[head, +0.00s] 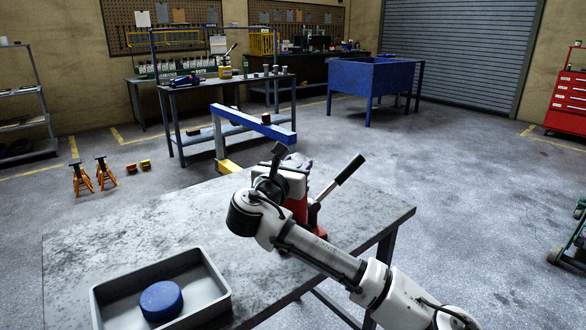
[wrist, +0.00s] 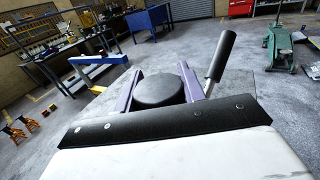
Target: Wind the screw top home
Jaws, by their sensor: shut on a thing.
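The red jack (head: 297,208) stands on the grey workbench, mostly hidden behind my arm in the head view. Its black-gripped handle (head: 347,172) slants up to the right and also shows in the wrist view (wrist: 221,55). In the wrist view a dark round screw top (wrist: 160,91) lies between the two purple fingers of my gripper (wrist: 159,76), one on each side. My gripper is shut on it. In the head view my gripper (head: 292,164) is over the jack, and the screw top is hidden there. I cannot tell how far the screw top is seated.
A grey tray (head: 218,293) with a blue round block (head: 161,299) sits at the bench's front left. The workbench (head: 95,245) is otherwise largely clear. A blue crane-like beam (head: 255,123) stands behind it. Orange axle stands (head: 82,180) are on the floor at left.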

